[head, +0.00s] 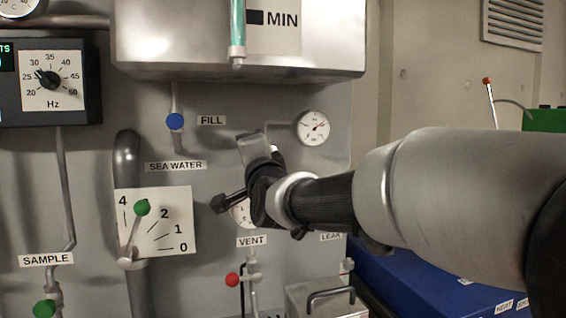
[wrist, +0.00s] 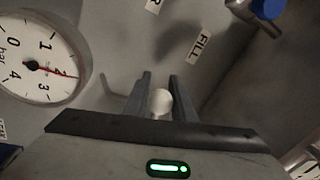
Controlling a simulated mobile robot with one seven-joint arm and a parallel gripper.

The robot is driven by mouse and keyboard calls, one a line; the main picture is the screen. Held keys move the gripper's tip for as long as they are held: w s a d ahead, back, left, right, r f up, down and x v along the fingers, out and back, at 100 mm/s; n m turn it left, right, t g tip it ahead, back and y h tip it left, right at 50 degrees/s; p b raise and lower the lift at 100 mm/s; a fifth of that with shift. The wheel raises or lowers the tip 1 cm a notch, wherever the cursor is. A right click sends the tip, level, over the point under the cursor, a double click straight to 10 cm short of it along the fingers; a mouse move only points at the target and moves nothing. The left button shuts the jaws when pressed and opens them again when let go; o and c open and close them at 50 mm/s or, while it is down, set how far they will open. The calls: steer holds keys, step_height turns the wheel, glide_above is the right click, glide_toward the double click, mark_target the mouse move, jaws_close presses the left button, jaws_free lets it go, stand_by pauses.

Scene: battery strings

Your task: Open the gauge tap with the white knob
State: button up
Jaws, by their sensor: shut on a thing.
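The white knob (wrist: 160,102) shows in the wrist view between the two fingers of my gripper (wrist: 160,92), which is shut on it. In the head view my gripper (head: 264,172) is at the panel, left of the small upper gauge; a small white spot beside it may be the knob. In the head view this gauge (head: 240,213) appears partly hidden behind my gripper. The tap's body is mostly hidden.
The blue FILL knob (head: 175,121) is left of my gripper. The green-knobbed lever (head: 141,207) on its numbered plate is at lower left, and the red VENT knob (head: 232,280) is below. A steel box (head: 240,45) overhangs above.

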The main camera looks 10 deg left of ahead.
steer(key=shift+r+m+b, duration=0.25)
steer(key=shift+m+b, duration=0.05)
steer(key=shift+m, duration=0.4)
steer(key=shift+r, duration=0.1)
steer(key=o, duration=1)
